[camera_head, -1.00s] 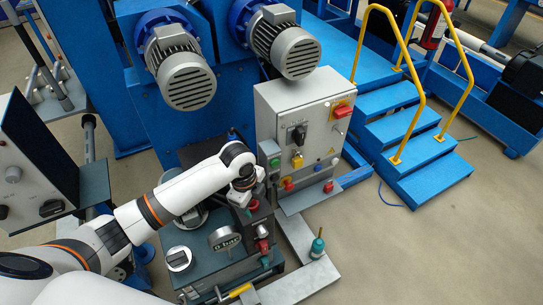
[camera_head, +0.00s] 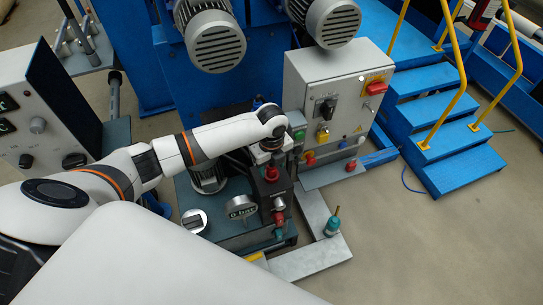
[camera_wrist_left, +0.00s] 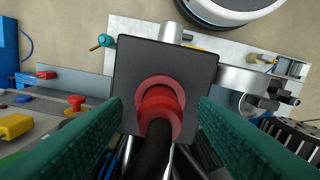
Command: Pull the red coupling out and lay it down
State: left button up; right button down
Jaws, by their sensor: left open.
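The red coupling (camera_head: 271,174) stands on a black block on the teal-grey unit. In the left wrist view the red coupling (camera_wrist_left: 160,105) sits in a red ring on a square black plate (camera_wrist_left: 128,75), with a dark shaft or hose running from it toward the camera. My left gripper (camera_head: 268,152) is just behind it in the head view. In the wrist view its two green-padded fingers (camera_wrist_left: 155,125) are open, one on each side of the coupling, with visible gaps. Whether their tips reach its depth I cannot tell. My right gripper is not in view.
A grey control box (camera_head: 335,95) with knobs stands close on the right of the gripper. A gauge (camera_head: 241,208) and a lower red fitting (camera_head: 278,203) are near the block. Open floor lies at the right.

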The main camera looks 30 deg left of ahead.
pick_arm(q)
jog(key=shift+f, duration=0.8)
jog(key=shift+c, duration=0.5)
grip_shut()
jog(key=shift+r, duration=0.2)
jog(key=shift+r+p, duration=1.9)
jog(key=shift+p, duration=0.45)
